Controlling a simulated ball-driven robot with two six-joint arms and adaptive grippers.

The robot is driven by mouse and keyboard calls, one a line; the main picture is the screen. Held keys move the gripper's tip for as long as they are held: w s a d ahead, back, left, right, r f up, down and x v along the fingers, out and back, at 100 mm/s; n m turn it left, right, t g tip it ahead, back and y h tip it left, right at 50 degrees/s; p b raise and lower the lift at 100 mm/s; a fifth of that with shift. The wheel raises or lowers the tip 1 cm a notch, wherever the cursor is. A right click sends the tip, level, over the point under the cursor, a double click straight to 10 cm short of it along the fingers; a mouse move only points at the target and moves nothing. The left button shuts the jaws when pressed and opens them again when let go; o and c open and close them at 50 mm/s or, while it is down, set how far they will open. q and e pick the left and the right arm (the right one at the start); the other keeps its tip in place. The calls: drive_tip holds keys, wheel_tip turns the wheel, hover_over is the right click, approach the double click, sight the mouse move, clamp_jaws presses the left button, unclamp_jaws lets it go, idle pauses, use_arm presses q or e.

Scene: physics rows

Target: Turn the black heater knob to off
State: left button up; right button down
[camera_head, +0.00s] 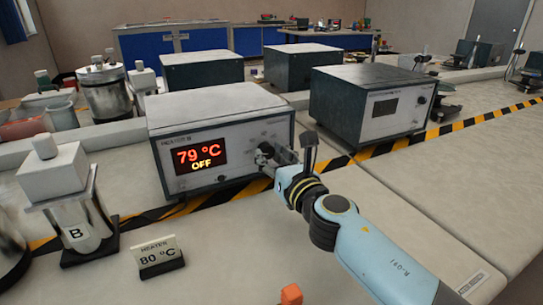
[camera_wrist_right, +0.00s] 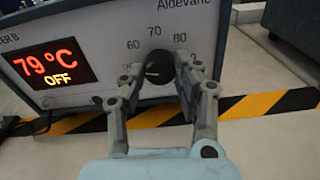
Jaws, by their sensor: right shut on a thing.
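The heater (camera_head: 222,131) is a white-fronted box whose display (camera_head: 198,158) reads 79 °C and OFF in the head view. The display also shows in the wrist view (camera_wrist_right: 48,66). Its round black knob (camera_wrist_right: 158,70) sits below the dial marks 60, 70 and 80. My right gripper (camera_wrist_right: 161,76) has a finger on each side of the knob and is shut on it. In the head view the right gripper (camera_head: 271,157) reaches the heater's front from the right and mostly hides the knob. The knob's exact pointer direction is hard to read. My left gripper is not in view.
A "HEATER 80 °C" sign (camera_head: 158,256) and a metal vessel marked B (camera_head: 79,226) stand at the front left. Another heater box (camera_head: 372,103) stands to the right. Black-yellow tape (camera_head: 465,122) crosses the bench. The bench at right is clear.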

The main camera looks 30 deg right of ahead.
drive_tip(key=shift+f+n, duration=0.15)
drive_tip(key=shift+n, duration=1.15)
drive_tip(key=shift+s+n, duration=0.1)
drive_tip(key=shift+n, duration=0.2)
drive_tip(key=c, duration=0.9)
unclamp_jaws()
drive_tip(key=shift+c, duration=0.2)
drive_tip(key=s, duration=1.2)
drive_tip(key=shift+a, duration=0.45)
